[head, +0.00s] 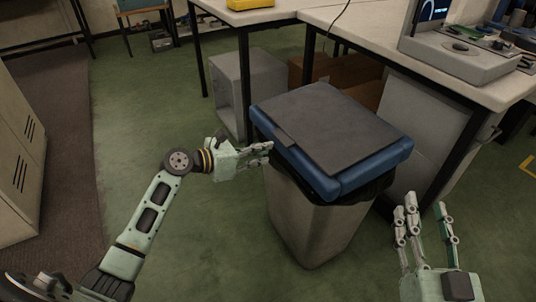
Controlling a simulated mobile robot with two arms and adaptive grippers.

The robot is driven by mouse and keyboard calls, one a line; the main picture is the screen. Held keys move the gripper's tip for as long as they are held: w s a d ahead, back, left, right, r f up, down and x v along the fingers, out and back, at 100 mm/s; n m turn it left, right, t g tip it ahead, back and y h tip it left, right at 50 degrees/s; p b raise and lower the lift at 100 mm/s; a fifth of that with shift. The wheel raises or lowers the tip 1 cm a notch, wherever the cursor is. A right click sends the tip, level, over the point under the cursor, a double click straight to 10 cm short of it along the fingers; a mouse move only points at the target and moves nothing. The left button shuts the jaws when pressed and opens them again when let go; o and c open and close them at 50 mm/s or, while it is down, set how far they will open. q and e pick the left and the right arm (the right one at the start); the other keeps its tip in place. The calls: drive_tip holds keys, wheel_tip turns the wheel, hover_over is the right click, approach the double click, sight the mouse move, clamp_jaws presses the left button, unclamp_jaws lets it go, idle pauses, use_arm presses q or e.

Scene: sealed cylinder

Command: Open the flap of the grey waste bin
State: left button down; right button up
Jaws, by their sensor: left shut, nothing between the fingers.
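The grey waste bin (312,225) stands on the floor in the middle of the head view. It has a blue lid frame (352,178) and a dark grey flap (335,130) that lies flat in the frame, closed. A black liner shows under the frame. My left gripper (267,154) is shut and empty at the bin's left side, just below the frame's left edge. I cannot tell whether its fingertips touch the bin. My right gripper (425,208) is open and empty at the lower right, apart from the bin, with its fingers pointing up.
A workbench (440,66) with a device (460,60) on it stands behind and right of the bin. A pale open box (247,85) and brown cartons are under the benches. A cabinet (20,150) is at the far left. Green floor (150,110) left of the bin is clear.

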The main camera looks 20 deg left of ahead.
use_arm(q)
drive_tip(key=shift+b+x, duration=0.3)
drive_tip(key=shift+x, duration=0.9)
use_arm(e)
drive_tip(key=shift+s+a+r+t+y, duration=0.15)
drive_tip(key=shift+r+t, duration=0.25)
drive_tip(key=shift+r, duration=0.3)
drive_tip(key=shift+s+d+r+t+y, duration=0.1)
drive_tip(key=shift+s+r+t+y, duration=0.1)
drive_tip(key=shift+r+t, duration=0.35)
drive_tip(key=shift+s+a+r+t+y, duration=0.15)
drive_tip(key=shift+r+t, duration=0.1)
drive_tip(key=shift+r, duration=0.55)
